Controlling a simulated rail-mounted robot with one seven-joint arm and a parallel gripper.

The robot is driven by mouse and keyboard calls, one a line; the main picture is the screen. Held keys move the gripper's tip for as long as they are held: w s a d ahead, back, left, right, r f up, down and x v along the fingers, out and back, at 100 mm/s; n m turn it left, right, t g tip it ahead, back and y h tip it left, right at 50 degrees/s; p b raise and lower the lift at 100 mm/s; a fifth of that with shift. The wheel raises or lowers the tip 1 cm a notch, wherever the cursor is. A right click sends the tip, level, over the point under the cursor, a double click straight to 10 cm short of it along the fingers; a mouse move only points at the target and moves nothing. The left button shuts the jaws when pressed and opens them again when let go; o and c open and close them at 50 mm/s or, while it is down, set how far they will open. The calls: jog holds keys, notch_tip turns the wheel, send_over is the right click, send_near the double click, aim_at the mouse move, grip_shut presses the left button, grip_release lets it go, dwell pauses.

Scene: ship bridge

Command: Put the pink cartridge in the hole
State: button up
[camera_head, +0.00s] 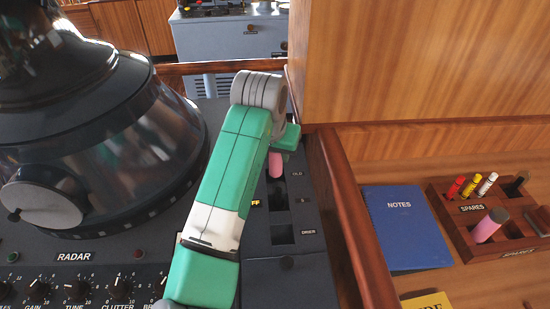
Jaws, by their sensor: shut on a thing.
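A pink cartridge (275,164) shows just below my gripper (285,138), which is shut on it. My gripper is small and partly hidden by my green and white arm. The cartridge is at the top of a column of dark square holes in the radar console's panel. I cannot tell how far it is in the top hole or whether it is above it. The lower holes (282,234) look empty. A second pink cartridge (487,228) with a dark end leans in the wooden spares rack (469,208) at the right.
A large dark radar hood (110,130) stands left of my arm, with knobs below it. A raised wooden edge (345,205) runs between the panel and the right desk. A blue notes book (400,225) and a yellow book (428,301) lie on that desk.

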jog(key=shift+f, duration=1.15)
jog(key=shift+f, duration=0.1)
jog(key=o, duration=1)
jog(key=b+v, duration=0.1)
jog(key=v, duration=1.1)
